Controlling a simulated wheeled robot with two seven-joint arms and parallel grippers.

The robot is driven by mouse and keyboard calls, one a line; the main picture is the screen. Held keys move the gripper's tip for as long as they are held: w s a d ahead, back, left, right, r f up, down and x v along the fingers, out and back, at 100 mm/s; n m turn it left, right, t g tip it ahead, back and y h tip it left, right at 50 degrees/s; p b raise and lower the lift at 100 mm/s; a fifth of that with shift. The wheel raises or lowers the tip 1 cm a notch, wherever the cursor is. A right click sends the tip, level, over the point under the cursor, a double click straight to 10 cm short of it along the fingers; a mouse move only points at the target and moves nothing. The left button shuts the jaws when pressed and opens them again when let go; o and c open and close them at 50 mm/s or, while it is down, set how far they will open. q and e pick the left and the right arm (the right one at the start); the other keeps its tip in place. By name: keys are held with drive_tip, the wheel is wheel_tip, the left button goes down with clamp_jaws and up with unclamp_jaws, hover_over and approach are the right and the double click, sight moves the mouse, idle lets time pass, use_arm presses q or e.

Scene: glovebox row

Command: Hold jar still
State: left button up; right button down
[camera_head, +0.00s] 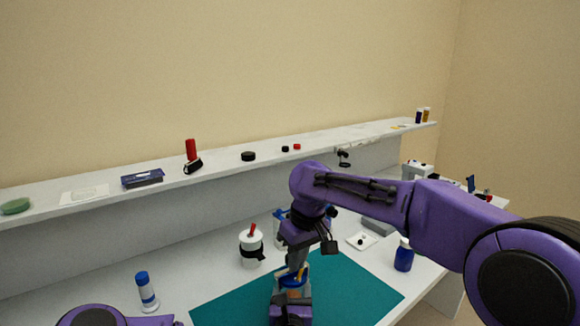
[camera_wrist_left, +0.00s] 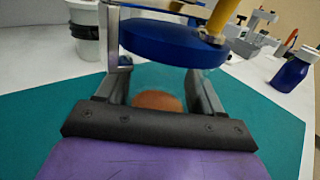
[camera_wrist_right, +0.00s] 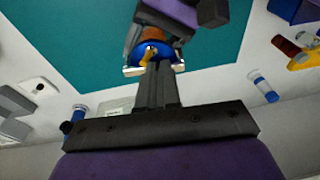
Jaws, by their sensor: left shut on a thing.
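The jar (camera_wrist_left: 157,101) is clear with a brown content and a wide blue lid (camera_wrist_left: 172,42). It stands upright over the teal mat. My left gripper (camera_wrist_left: 160,88) is shut on the jar, a finger on each side below the lid. The lid also shows in the head view (camera_head: 293,281) and the right wrist view (camera_wrist_right: 142,48). My right gripper (camera_wrist_right: 160,68) reaches the lid from above, its fingers close together. A yellow bar (camera_wrist_left: 224,14) rises from the lid by its tips. I cannot tell whether the right fingers hold it.
The teal mat (camera_head: 345,285) lies on the white bench. A white pot with a black band (camera_head: 251,249) stands behind it. A blue-capped tube (camera_head: 147,291) is at the left, a blue bottle (camera_head: 404,256) at the right. A shelf (camera_head: 225,162) with small items runs behind.

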drive_tip(key=shift+s, duration=0.15)
drive_tip(key=shift+s, duration=0.15)
drive_tip(key=shift+r, duration=0.2)
drive_tip(key=shift+w+d+r, duration=1.1)
drive_tip(key=shift+w+r, duration=0.3)
drive_tip(key=shift+r, duration=1.6)
wheel_tip(320, 180, down, 7)
drive_tip(key=shift+s, duration=0.45)
drive_tip(key=shift+w+a+r, duration=0.2)
drive_tip(key=shift+a+r, duration=0.05)
drive_tip(key=shift+a, duration=0.05)
drive_tip(key=shift+s+a, duration=0.1)
